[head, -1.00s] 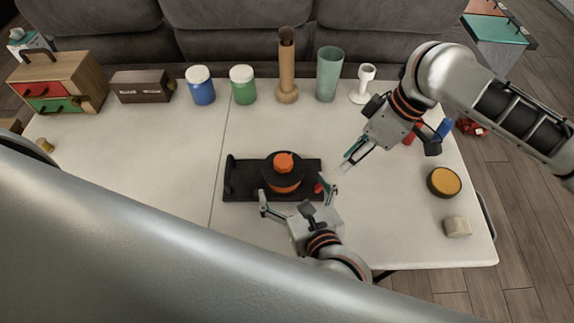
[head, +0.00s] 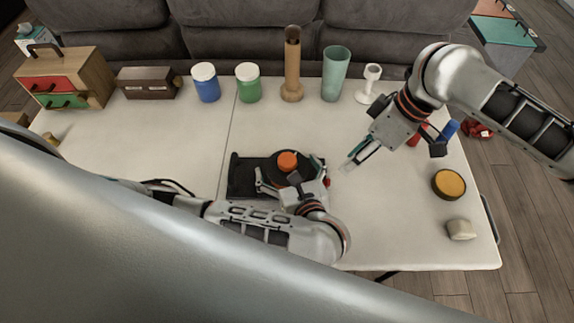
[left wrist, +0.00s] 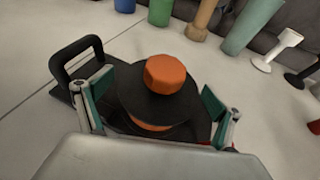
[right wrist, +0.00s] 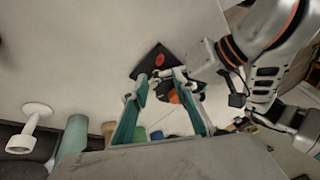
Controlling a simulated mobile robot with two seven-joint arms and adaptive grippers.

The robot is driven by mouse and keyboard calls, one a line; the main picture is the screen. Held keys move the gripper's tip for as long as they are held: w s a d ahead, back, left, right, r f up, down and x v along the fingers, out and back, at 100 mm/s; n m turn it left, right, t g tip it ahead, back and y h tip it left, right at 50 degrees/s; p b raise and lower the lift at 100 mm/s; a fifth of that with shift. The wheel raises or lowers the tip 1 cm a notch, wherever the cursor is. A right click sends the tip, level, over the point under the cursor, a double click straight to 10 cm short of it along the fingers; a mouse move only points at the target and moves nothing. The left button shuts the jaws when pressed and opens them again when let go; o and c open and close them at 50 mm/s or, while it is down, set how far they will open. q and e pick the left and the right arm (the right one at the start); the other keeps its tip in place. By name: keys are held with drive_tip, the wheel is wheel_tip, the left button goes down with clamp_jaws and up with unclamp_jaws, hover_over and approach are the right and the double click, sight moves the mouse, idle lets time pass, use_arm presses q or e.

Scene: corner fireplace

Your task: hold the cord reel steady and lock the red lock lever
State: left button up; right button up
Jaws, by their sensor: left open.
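The cord reel (head: 281,172) is a black disc with an orange knob on a black base with a handle. In the left wrist view, the reel (left wrist: 150,105) lies between my left gripper's (left wrist: 156,92) fingers, which stand apart on either side of it. In the head view, my left gripper (head: 289,174) is low over the reel's near side. The red lock lever (head: 327,182) shows as a small red bit at the base's right end, mostly hidden by my left gripper; it is clearer in the right wrist view (right wrist: 161,60). My right gripper (head: 352,162) is open and empty, right of the base.
Jars, a wooden cylinder (head: 292,70), a green cup (head: 335,75) and a white stand (head: 368,85) line the back. A small drawer chest (head: 75,75) is far left. A yellow-topped round tin (head: 448,184) and pale block (head: 460,229) sit right.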

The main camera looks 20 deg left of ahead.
use_arm(q)
drive_tip(key=c, duration=1.6)
use_arm(e)
clamp_jaws()
drive_tip(key=w+d+f+m+g+y, duration=0.1)
drive_tip(key=d+f+m+y, duration=0.1)
drive_tip(key=m, duration=0.7)
drive_tip(key=w+d+f+m+g+y, duration=0.1)
drive_tip(key=d+f+m+y, duration=0.2)
drive_tip(key=m, duration=0.6)
drive_tip(key=w+d+f+m+g+y, duration=0.1)
drive_tip(key=w+d+f+m+y, duration=0.1)
drive_tip(key=d+m, duration=0.4)
drive_tip(key=shift+f+m+y, duration=0.2)
drive_tip(key=shift+m+y, duration=0.05)
drive_tip(key=shift+m, duration=0.6)
drive_tip(key=shift+f+m+y, duration=0.2)
drive_tip(key=shift+m+y, duration=0.05)
drive_tip(key=shift+m, duration=0.6)
drive_tip(key=shift+w+d+f+m, duration=0.15)
drive_tip(key=shift+d+m, duration=0.3)
drive_tip(key=shift+m, duration=0.45)
